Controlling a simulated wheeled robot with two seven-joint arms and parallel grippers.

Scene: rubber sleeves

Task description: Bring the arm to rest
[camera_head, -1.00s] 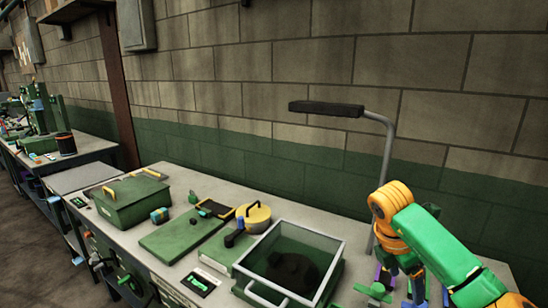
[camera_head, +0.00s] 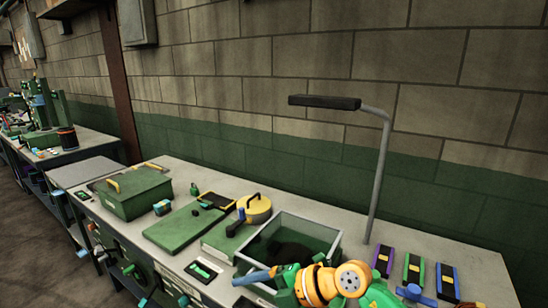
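My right arm (camera_head: 318,283), with orange and green links, crosses the bottom edge of the head view, low in front of the grey open-topped bin. A blue end piece, which looks like my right gripper (camera_head: 254,276), points left beside the bin's lower left corner. I see no object in it, but its fingers are too small and edge-on to tell open from shut. My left gripper is not in view.
The grey bin (camera_head: 327,257) has a dark interior. Right of it lie purple (camera_head: 383,260), green (camera_head: 413,269) and blue (camera_head: 447,282) strips. A lamp post (camera_head: 379,180) rises behind. A green box (camera_head: 130,194) and a flat green case (camera_head: 184,228) stand left.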

